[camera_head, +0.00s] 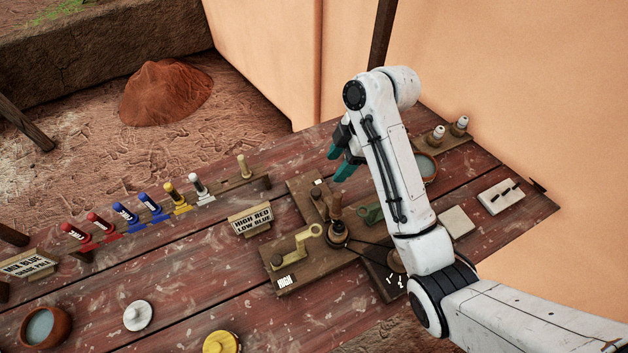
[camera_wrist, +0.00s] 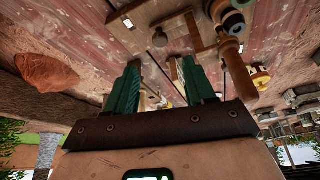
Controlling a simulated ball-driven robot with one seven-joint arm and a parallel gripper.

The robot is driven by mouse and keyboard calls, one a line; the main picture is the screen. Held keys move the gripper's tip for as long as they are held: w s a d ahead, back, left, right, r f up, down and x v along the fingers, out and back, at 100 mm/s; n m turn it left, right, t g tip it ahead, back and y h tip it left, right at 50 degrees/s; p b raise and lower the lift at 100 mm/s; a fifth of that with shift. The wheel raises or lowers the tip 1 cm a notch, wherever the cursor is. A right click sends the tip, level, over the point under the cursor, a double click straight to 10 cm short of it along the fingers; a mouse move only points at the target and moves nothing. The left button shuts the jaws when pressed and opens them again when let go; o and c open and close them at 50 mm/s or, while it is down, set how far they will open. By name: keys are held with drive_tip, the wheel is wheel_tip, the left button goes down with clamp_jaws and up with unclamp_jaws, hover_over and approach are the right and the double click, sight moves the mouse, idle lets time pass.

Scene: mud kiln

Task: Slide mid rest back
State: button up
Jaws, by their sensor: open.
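A dark wooden three-armed stand (camera_head: 300,187) sits mid-table. A yellow rest with a ring end (camera_head: 298,245) is on its front-left arm, marked HIGH. A green rest (camera_head: 368,213) is on the right side, partly behind my arm. A small peg (camera_head: 316,191) stands on the back arm. I cannot read a MID label, so I cannot tell which part is the mid rest. A brown post (camera_head: 337,230) rises at the centre. My gripper (camera_head: 340,162) is open and empty, above and behind the stand. Its teal fingers show apart in the wrist view (camera_wrist: 160,63).
A sign (camera_head: 252,220) reads HIGH RED, LOW BLUE. A rack of coloured handles (camera_head: 125,215) runs along the back left edge. A white lidded pot (camera_head: 138,315) and a yellow one (camera_head: 221,343) stand in front. White tiles (camera_head: 502,196) lie at right.

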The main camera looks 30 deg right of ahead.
sight(318, 191)
drive_tip(key=b+x, duration=0.6)
drive_tip(key=x, duration=0.2)
drive_tip(key=shift+f, duration=0.2)
drive_tip(key=shift+a+f, duration=0.15)
drive_tip(key=shift+f, duration=0.05)
drive_tip(key=shift+x, duration=0.85)
clamp_jaws()
